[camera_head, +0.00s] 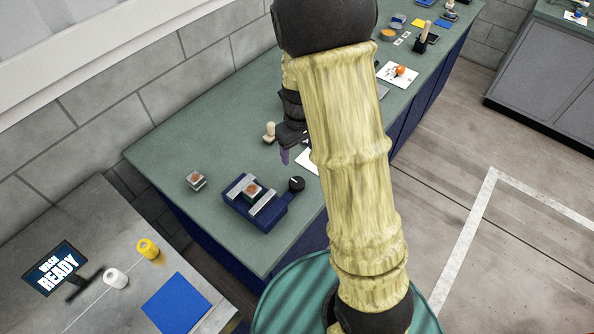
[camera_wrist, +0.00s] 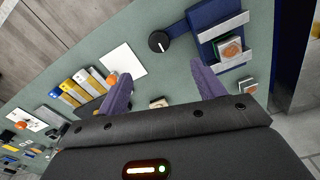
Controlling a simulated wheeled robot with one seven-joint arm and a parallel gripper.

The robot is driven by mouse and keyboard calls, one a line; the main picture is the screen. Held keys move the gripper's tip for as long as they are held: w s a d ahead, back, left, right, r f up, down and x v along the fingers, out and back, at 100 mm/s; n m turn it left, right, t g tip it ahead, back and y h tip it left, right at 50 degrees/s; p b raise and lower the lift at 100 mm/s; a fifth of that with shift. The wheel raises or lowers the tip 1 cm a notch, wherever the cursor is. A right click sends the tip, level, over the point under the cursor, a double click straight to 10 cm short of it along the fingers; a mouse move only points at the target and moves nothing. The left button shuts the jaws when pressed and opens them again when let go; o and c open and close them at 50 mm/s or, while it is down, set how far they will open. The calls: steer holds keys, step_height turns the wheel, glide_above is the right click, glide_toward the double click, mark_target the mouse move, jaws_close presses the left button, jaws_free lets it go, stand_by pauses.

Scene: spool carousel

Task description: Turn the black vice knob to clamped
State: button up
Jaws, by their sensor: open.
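The black vice knob (camera_head: 296,184) is round with a white pointer line and sits at the right end of the blue vice (camera_head: 240,211) on the green bench. In the wrist view the knob (camera_wrist: 159,41) lies beyond and between my fingertips, apart from them. The vice (camera_wrist: 205,32) has grey jaws, with a small block with an orange-brown top (camera_head: 253,189) between them. My gripper (camera_wrist: 158,76) is open and empty, its two purple fingers spread. In the head view my gripper (camera_head: 284,156) is above the bench behind the knob, partly hidden by my arm.
A second small block (camera_head: 196,180) stands left of the vice, and a wooden stamp-like object (camera_head: 269,132) behind it. A white sheet (camera_head: 308,160) lies near the knob, partly hidden by my arm. A side table (camera_head: 100,235) with spools and a screen stands at lower left.

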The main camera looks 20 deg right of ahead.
mark_target(297, 182)
steer(key=shift+w+n, duration=0.4)
steer(key=shift+w, duration=0.4)
steer(key=shift+f, duration=0.1)
step_height(297, 182, down, 17)
steer(key=p, duration=0.4)
steer(key=shift+f, duration=0.15)
steer(key=c, duration=1)
